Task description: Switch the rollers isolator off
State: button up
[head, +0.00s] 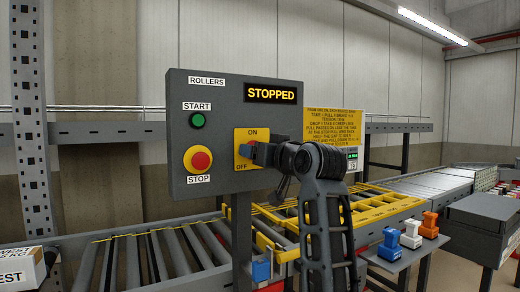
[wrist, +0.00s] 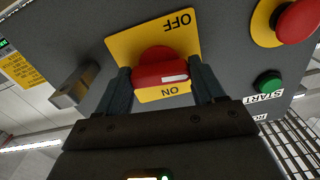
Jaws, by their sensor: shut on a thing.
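The rollers isolator is a red knob (wrist: 160,65) on a yellow plate (head: 240,135) marked ON and OFF, on the grey control panel (head: 220,95). My gripper (head: 250,151) reaches the plate from the right in the head view and hides most of the knob. In the wrist view my gripper (wrist: 162,85) has one finger on each side of the knob and is shut on it. A white mark shows on the knob's face near the ON lettering. The display (head: 271,93) reads STOPPED.
A green START button (head: 197,120) and a red STOP button (head: 198,159) sit left of the isolator. Roller conveyors (head: 150,255) run below and behind the panel. A grey side table (head: 400,262) at right holds blue, white and orange items.

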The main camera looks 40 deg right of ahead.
jog(key=shift+f+n, duration=0.1)
jog(key=shift+n, duration=0.5)
jog(key=o, duration=1)
jog(key=shift+o, duration=0.2)
jog(key=shift+s, duration=0.1)
jog(key=v, duration=0.7)
jog(key=shift+s+b, duration=0.3)
jog(key=shift+b, duration=0.05)
jog(key=shift+a, duration=0.15)
